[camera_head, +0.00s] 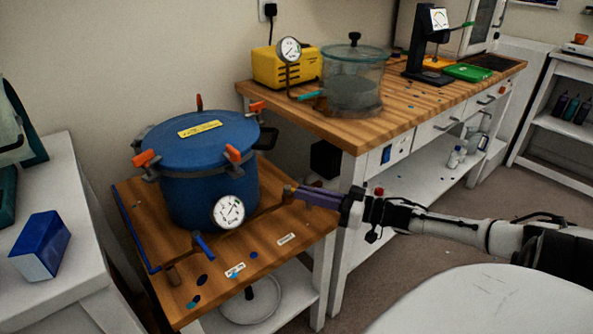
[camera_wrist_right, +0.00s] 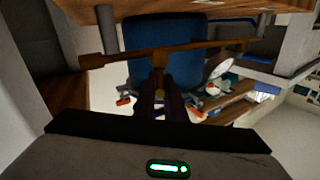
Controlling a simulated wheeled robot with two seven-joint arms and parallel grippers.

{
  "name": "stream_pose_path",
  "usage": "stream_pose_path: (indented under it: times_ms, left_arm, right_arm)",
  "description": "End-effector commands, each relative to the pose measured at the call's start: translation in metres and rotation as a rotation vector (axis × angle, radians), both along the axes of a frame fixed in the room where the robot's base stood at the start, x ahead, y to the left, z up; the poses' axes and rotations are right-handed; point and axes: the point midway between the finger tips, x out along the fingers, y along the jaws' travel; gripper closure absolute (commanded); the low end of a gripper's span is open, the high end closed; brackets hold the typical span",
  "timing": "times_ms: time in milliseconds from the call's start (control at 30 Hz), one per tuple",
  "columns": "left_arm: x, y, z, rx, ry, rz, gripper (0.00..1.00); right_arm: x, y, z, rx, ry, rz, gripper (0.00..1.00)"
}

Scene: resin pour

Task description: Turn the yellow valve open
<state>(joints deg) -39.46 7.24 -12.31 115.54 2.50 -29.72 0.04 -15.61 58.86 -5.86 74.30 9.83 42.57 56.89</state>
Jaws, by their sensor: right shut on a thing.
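The blue pressure pot (camera_head: 207,165) stands on a small wooden-topped table, its lid held by orange-handled clamps. A brass pipe runs from the pot's right side to the yellow valve (camera_head: 288,190), which looks dull brass. My right gripper (camera_head: 299,193) reaches in from the right and is shut on the valve; its fingers hide part of it. In the right wrist view the brass pipe (camera_wrist_right: 205,46) crosses in front of the pot, and the valve's stub (camera_wrist_right: 159,60) meets the dark fingertips. The valve's exact angle is hard to tell. My left gripper is not in view.
A round gauge (camera_head: 228,212) and a blue-handled valve (camera_head: 203,246) sit at the pot's front. The small table (camera_head: 270,262) has labels on its top. A workbench (camera_head: 400,122) behind carries a yellow pump (camera_head: 272,68) and a glass chamber (camera_head: 352,82). A blue box (camera_head: 40,246) lies left.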

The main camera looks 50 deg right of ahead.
Motion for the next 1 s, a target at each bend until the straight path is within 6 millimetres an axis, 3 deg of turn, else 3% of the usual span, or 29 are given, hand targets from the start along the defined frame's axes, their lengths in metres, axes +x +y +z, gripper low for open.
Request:
stream_pose_path:
  times_ms: [33, 333, 867, 900, 1000]
  left_arm:
    - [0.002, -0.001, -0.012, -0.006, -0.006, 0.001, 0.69]
    - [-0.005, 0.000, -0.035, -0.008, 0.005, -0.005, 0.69]
    - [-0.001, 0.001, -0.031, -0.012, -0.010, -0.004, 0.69]
    - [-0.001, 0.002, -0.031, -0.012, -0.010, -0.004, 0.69]
    - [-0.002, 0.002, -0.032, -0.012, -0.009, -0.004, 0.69]
  right_arm:
    - [0.001, -0.003, -0.008, -0.005, -0.001, 0.031, 1.00]
    - [0.005, -0.007, -0.003, 0.000, -0.001, 0.145, 1.00]
    - [0.005, -0.007, 0.000, 0.003, -0.001, 0.168, 1.00]
    - [0.005, -0.007, 0.000, 0.003, -0.001, 0.167, 0.83]
    - [0.005, -0.007, 0.000, 0.003, -0.001, 0.167, 0.71]
